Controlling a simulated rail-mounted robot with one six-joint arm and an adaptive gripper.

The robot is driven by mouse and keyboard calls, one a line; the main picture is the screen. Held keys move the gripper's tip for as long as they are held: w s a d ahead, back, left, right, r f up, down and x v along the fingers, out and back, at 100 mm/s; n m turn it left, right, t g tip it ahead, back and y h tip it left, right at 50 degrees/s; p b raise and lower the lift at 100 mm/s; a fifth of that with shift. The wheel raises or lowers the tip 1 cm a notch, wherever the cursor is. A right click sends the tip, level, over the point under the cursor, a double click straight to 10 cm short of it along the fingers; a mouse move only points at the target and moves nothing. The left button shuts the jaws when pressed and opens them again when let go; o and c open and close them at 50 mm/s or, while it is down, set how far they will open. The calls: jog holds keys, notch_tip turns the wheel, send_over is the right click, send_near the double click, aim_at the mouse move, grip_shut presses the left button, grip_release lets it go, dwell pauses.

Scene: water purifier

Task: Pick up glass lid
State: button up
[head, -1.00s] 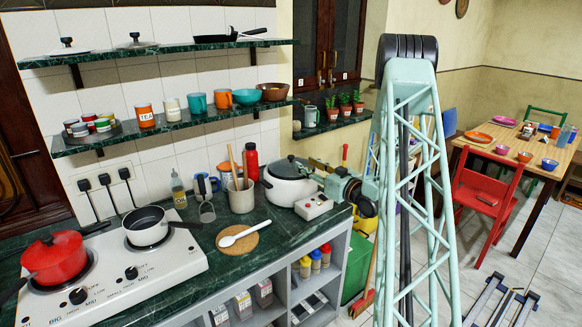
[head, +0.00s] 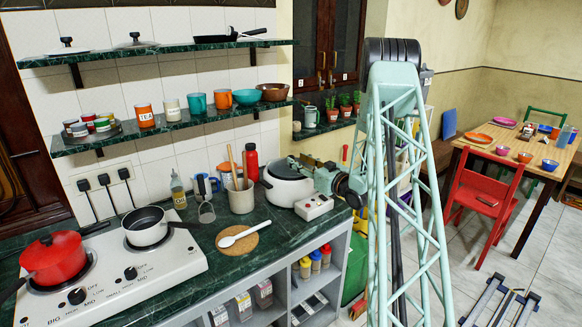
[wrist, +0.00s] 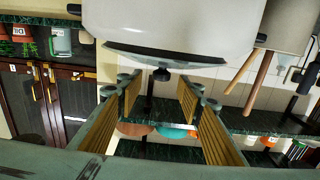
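A white pot (head: 289,191) stands at the back right of the counter with a dark-rimmed lid (head: 284,168) on it. In the wrist view, which is upside down, the lid (wrist: 165,55) shows as a grey curved edge on the pot, with a black knob (wrist: 162,76). My gripper (wrist: 162,92) is open and empty, its yellow-padded fingers spread to either side of the knob's line, with no visible contact. In the head view my gripper (head: 315,168) is at the lid's right side; its fingertips are hard to make out there. Two other lids (head: 68,47) (head: 136,41) rest on the top shelf.
A utensil crock (head: 241,197) stands left of the pot, and a white socket box (head: 314,207) in front. The green shelf (head: 190,120) with cups and bowls hangs above. A stove (head: 110,270) with two pans is at the left.

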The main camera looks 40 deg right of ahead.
aim_at(293, 158)
jog(key=shift+w+b, duration=0.4)
jog(key=shift+w, duration=2.1)
jog(key=c, duration=1.2)
